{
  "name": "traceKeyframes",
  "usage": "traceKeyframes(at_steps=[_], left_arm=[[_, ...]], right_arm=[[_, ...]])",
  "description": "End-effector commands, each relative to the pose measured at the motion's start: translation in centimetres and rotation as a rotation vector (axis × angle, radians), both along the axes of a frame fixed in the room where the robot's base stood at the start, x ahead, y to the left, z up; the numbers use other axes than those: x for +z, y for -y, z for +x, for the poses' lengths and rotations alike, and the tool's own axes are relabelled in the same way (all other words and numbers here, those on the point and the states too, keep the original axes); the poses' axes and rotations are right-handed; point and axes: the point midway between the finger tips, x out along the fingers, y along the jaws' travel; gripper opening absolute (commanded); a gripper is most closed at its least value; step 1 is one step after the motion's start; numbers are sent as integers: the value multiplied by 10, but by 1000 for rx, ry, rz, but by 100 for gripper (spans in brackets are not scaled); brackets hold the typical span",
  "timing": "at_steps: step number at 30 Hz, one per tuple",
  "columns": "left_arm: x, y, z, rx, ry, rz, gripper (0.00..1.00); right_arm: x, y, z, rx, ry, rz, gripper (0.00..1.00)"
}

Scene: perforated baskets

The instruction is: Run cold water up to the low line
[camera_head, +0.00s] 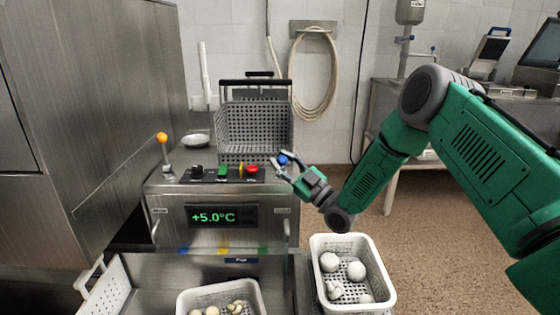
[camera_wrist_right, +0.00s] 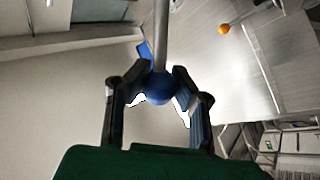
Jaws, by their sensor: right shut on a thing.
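My right gripper (camera_head: 284,164) is shut on a blue ball knob (camera_head: 283,159) at the right end of the machine's top. In the wrist view the blue ball (camera_wrist_right: 160,90) sits between the two fingers, on a straight metal rod. The steel machine (camera_head: 170,232) has a display (camera_head: 222,216) reading +5.0°C. An orange-knobbed lever (camera_head: 162,138) stands upright at its left. The low line and any water level cannot be made out. My left gripper is out of view.
A grey perforated basket (camera_head: 254,122) stands behind the control panel with its black, green and red controls. White baskets of mushrooms sit at front centre (camera_head: 184,300) and front right (camera_head: 378,262). A coiled hose (camera_head: 314,75) hangs on the wall.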

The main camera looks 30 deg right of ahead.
Motion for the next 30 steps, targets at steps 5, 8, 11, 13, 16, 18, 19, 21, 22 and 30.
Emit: traceKeyframes(at_steps=[5,8,11,13,16,18,19,21,22,30], left_arm=[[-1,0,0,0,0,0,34],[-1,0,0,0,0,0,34],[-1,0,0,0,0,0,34],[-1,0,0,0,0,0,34],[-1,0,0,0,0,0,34],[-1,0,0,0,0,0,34],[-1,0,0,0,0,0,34],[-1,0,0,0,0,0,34],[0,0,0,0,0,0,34],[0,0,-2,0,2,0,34]], right_arm=[[-7,1,-2,-1,-14,0,0],[-7,1,-2,-2,-15,0,0],[-7,2,-2,-2,-15,0,0],[-7,2,-2,-2,-16,0,0],[-7,2,-2,-1,-14,0,46],[-5,1,-1,-2,-11,0,46],[-5,1,-1,-1,-11,0,46],[-4,1,-1,-1,-9,1,46],[-4,1,-1,-1,-8,0,46],[-10,6,-12,-2,-8,0,46]])
